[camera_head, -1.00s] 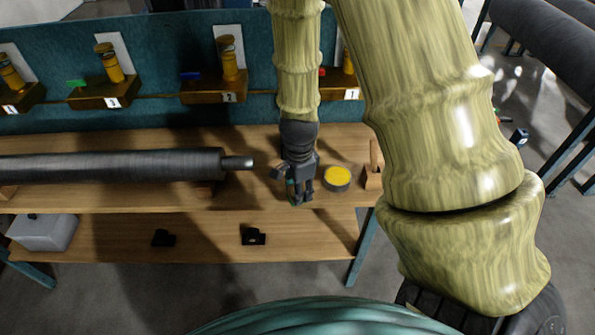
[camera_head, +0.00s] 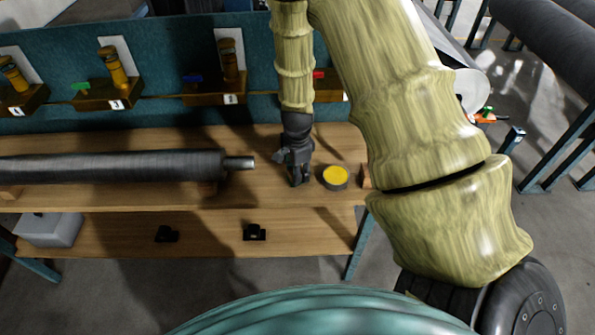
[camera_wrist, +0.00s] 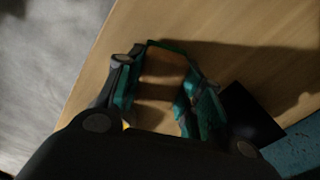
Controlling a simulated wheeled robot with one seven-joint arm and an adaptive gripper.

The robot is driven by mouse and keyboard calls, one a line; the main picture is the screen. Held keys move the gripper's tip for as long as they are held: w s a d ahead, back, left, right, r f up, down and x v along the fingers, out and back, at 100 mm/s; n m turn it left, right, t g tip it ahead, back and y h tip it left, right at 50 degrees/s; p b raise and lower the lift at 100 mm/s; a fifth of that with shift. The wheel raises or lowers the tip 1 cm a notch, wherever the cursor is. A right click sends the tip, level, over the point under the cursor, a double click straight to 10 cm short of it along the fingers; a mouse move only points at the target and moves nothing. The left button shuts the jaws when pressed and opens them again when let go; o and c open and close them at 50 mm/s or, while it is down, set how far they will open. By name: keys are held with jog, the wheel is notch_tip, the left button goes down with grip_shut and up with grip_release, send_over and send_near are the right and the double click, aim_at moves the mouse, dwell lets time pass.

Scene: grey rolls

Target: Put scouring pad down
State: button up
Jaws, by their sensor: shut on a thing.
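My gripper (camera_head: 298,181) hangs over the right part of the wooden bench top (camera_head: 262,140), between the end of the grey roll and a yellow-topped round tin. In the wrist view, my gripper (camera_wrist: 160,95) has its fingers apart around the scouring pad (camera_wrist: 163,66), which looks brownish with a green edge. The pad is dim there and its outline is hard to part from the wood behind. In the head view the pad is hidden or too small to make out. I cannot tell whether it touches the bench top.
The grey roll (camera_head: 120,166) lies along the bench to the left. The yellow-topped tin (camera_head: 336,177) stands close on the right. A teal back panel (camera_head: 165,35) carries several numbered holders. The lower shelf (camera_head: 200,240) bears a grey box (camera_head: 48,230) and two black parts.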

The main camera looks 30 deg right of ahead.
jog(key=shift+f, duration=0.35)
jog(key=o, duration=0.9)
jog(key=shift+f, duration=0.1)
jog(key=shift+r+b, duration=1.4)
jog(key=shift+r, duration=4.75)
